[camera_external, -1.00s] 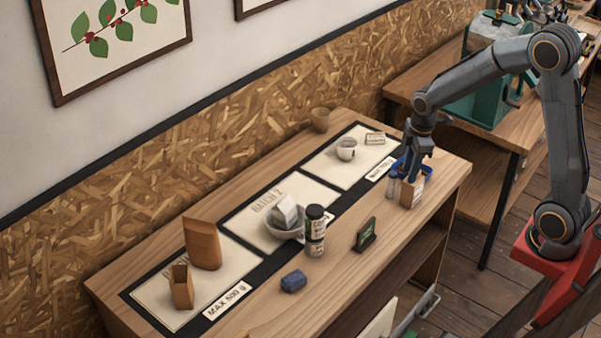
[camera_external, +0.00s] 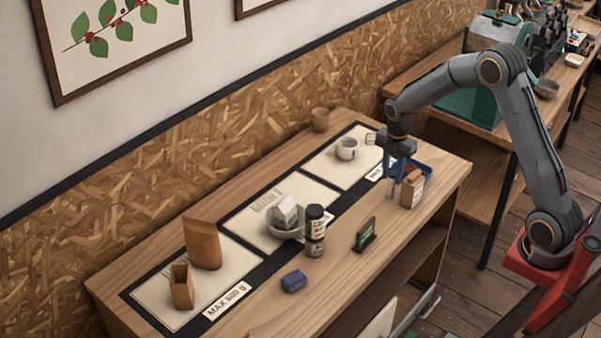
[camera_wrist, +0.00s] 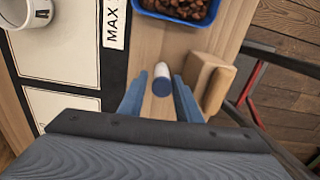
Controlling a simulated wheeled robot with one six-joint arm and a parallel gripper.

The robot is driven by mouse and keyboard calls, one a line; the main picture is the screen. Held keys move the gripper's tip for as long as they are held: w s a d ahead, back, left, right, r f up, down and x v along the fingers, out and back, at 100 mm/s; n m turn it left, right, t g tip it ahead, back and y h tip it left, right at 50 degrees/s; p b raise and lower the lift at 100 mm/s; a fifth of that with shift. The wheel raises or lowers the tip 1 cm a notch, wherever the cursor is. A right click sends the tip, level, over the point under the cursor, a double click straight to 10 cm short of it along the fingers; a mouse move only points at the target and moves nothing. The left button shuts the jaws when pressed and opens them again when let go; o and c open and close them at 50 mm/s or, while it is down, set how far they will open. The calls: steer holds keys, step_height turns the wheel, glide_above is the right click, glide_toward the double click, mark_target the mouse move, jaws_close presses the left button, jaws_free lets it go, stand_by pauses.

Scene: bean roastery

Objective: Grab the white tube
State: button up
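The white tube (camera_wrist: 162,72) with a blue end stands out in the wrist view, on the bare wood between my two fingers. My gripper (camera_wrist: 159,86) is open, with a blue-grey finger on each side of the tube and a visible gap to each. In the external view my gripper (camera_external: 397,180) points down over the right part of the table, beside a brown box. There the tube is hard to make out among the fingers.
The brown box (camera_wrist: 208,82) stands close to my right finger in the wrist view. A blue tray of beans (camera_wrist: 180,10) lies just beyond. A white cup (camera_external: 346,148), a green sign (camera_external: 365,236) and stacked jars (camera_external: 315,230) stand to the left.

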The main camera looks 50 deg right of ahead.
mark_target(391, 187)
steer(key=shift+s+f+p, duration=0.15)
steer(key=shift+f+p, duration=1.1)
steer(key=shift+f, duration=1.65)
steer(key=c, duration=0.7)
steer(key=shift+r, duration=0.1)
steer(key=shift+c, duration=0.2)
